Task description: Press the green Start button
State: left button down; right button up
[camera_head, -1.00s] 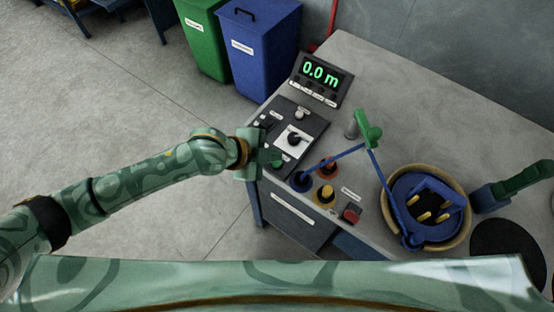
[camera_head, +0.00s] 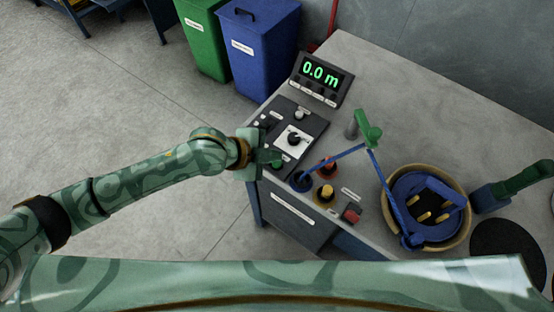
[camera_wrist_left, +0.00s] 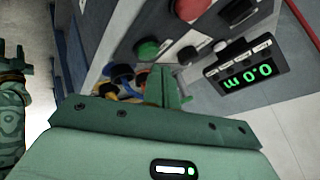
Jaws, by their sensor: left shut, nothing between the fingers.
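The green Start button (camera_head: 277,163) is at the near left end of the dark control panel (camera_head: 312,122). In the left wrist view it is a round green button (camera_wrist_left: 147,49) beyond the fingers. My left gripper (camera_head: 268,156) is at the panel's left edge, close beside the button in the head view. Its fingers (camera_wrist_left: 168,88) are shut and empty, and a gap to the button seems to show in the wrist view. My right gripper (camera_wrist_left: 13,58) shows at the left edge of the wrist view, its fingers apart; the head view does not show it.
A display reading 0.0 m (camera_head: 320,76) stands behind the panel. A black knob on a white plate (camera_head: 294,139) and a red button (camera_wrist_left: 190,8) are near. Yellow (camera_head: 325,193) and red (camera_head: 351,213) controls and a round tub (camera_head: 468,232) are to the right.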

pick_arm(q)
jog(key=shift+f, duration=0.35)
